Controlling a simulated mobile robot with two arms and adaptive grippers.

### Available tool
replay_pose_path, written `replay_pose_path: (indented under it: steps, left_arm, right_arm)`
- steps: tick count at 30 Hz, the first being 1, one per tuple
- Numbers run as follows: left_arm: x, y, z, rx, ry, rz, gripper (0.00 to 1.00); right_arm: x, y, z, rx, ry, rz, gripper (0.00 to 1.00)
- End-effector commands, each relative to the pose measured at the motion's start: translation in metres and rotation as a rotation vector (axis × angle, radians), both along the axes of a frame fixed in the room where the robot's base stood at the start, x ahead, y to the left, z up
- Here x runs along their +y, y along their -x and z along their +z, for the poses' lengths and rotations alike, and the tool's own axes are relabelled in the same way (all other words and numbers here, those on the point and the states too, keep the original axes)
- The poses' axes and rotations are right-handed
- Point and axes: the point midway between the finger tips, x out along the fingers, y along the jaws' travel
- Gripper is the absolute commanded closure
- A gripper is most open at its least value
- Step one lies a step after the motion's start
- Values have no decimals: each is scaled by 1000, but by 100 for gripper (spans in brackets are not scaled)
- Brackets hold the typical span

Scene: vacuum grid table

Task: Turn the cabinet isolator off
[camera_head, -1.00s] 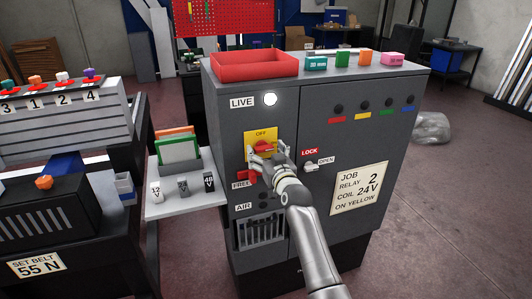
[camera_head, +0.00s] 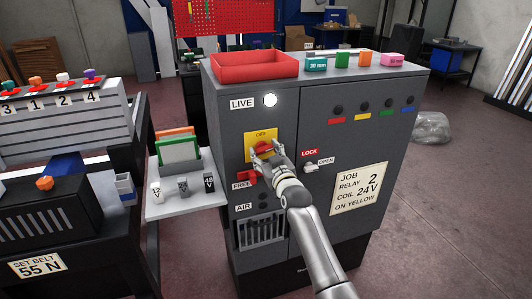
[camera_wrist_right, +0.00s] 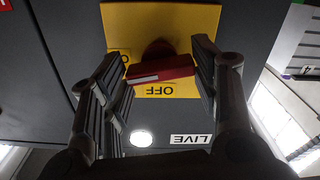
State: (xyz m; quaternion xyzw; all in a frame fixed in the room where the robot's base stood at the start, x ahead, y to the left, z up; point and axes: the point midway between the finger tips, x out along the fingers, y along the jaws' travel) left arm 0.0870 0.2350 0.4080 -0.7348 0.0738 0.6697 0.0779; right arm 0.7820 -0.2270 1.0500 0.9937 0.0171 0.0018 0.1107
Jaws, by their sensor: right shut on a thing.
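The cabinet isolator is a red handle (camera_head: 263,149) on a yellow plate (camera_head: 250,139) on the front of the grey cabinet (camera_head: 228,128). My right gripper (camera_head: 265,152) is at the handle and partly hides it. In the right wrist view the red handle (camera_wrist_right: 160,70) lies across between my right gripper's fingers (camera_wrist_right: 163,76), which are shut on it. The handle lies nearly level, with a white mark on its left part. The word OFF reads upside down below it; another label at the plate's left is partly hidden. The LIVE lamp (camera_head: 270,100) glows white. My left gripper is not in view.
A red tray (camera_head: 255,67) and several small coloured blocks sit on the cabinet top. A small red part (camera_head: 246,177) by a FREE label is close below the gripper. A LOCK/OPEN switch (camera_head: 311,168) is just right. A side shelf (camera_head: 160,207) juts out left.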

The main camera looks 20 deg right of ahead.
Motion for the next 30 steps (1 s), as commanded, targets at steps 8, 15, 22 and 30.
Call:
replay_pose_path:
  steps: [8,15,22,30]
  left_arm:
    - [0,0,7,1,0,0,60]
    - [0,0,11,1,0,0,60]
    - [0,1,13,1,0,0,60]
    - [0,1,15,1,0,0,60]
  right_arm:
    - [0,0,1,-9,264,0,68]
    - [-1,0,1,-17,492,0,68]
    - [0,0,0,-24,708,1,68]
    - [0,0,0,-33,961,1,68]
